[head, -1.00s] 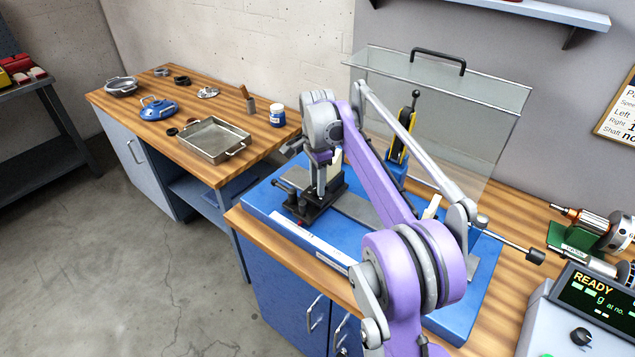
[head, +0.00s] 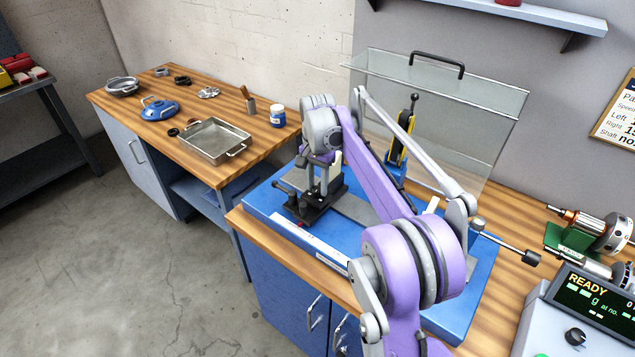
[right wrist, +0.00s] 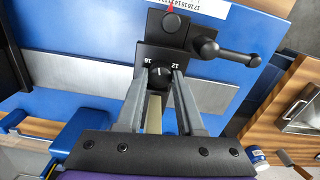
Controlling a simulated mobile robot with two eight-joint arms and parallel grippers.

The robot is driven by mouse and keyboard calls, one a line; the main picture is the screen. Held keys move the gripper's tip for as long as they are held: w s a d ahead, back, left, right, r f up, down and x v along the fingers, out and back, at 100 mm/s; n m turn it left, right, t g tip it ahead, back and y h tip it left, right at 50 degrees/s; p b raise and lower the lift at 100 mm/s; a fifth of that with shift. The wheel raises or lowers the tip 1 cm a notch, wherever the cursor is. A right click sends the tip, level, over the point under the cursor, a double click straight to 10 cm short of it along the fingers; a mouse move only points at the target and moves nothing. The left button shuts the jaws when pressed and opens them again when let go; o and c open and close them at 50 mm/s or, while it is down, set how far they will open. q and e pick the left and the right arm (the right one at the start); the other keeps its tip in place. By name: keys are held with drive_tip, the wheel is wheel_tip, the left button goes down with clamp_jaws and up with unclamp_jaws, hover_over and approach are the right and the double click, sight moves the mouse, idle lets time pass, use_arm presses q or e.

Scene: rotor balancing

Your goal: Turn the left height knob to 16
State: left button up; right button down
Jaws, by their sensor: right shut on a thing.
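The left height knob (right wrist: 161,72) is a small dark dial on the black left support, with the numbers 16 and 12 on either side. Its exact setting is too small to read surely. My right gripper (right wrist: 162,80) is shut on the knob, one grey finger on each side. In the head view my right gripper (head: 324,178) points down over the black left support (head: 312,208), and the knob is hidden there. My left gripper is not in view.
A black lever handle (right wrist: 228,51) sticks out beside the knob. The support stands on a blue base (head: 262,198) with a numbered white scale strip (head: 298,236). A clear shield (head: 470,130) and a yellow-black post (head: 403,140) stand behind the arm.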

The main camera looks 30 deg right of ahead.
sight(317, 189)
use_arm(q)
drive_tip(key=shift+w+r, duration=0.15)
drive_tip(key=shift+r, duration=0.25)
use_arm(e)
drive_tip(key=shift+n, duration=1.9)
drive_tip(key=c, duration=0.5)
unclamp_jaws()
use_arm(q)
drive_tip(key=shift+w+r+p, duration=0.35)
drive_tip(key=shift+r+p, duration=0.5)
use_arm(e)
wheel_tip(317, 189, up, 11)
drive_tip(key=shift+f, duration=0.1)
